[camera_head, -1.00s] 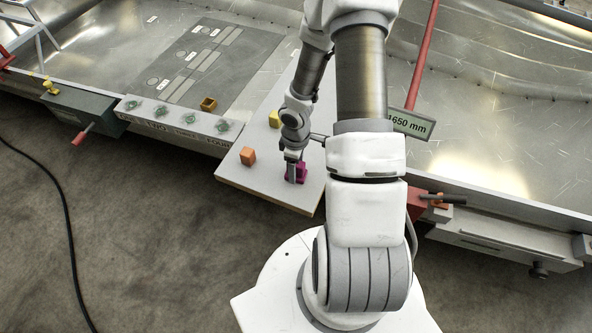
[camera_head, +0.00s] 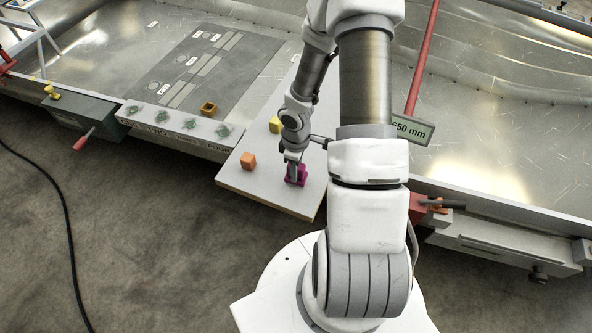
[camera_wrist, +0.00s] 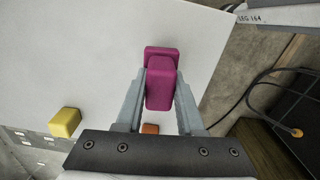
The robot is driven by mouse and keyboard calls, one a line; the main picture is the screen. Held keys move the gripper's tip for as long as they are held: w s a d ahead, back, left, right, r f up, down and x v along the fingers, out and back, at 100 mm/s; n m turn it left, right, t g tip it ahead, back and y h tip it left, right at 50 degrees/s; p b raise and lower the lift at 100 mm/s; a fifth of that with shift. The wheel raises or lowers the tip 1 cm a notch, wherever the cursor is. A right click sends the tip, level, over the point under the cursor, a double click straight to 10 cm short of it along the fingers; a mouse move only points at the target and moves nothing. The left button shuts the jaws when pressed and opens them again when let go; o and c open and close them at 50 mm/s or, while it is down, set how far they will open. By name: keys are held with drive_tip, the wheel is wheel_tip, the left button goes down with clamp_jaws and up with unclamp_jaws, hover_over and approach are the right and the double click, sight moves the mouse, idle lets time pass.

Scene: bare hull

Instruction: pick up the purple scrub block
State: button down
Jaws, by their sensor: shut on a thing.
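The purple scrub block (camera_head: 300,178) is at the near part of a pale board (camera_head: 262,187). In the wrist view it shows as a magenta narrow part (camera_wrist: 161,92) in front of a wider part. My gripper (camera_head: 292,168) points down at it from above. In the wrist view my gripper (camera_wrist: 162,80) has one grey finger on each side of the narrow part, shut on it. Whether the block touches the board cannot be told.
An orange block (camera_head: 248,161) lies left of my gripper and a yellow block (camera_head: 276,124) behind it. A hollow brown-orange block (camera_head: 208,107) sits further left. A red pole (camera_head: 421,60) and a 650 mm sign (camera_head: 412,129) stand right of my arm.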

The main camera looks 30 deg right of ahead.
drive_tip(key=r, duration=0.2)
drive_tip(key=d+r+p, duration=0.1)
drive_tip(key=shift+s+r, duration=0.25)
drive_tip(key=shift+s, duration=0.05)
drive_tip(key=s+d+r+p, duration=0.3)
drive_tip(key=s+d+r, duration=0.3)
drive_tip(key=d, duration=0.2)
drive_tip(key=shift+d, duration=0.3)
drive_tip(key=shift+s, duration=0.1)
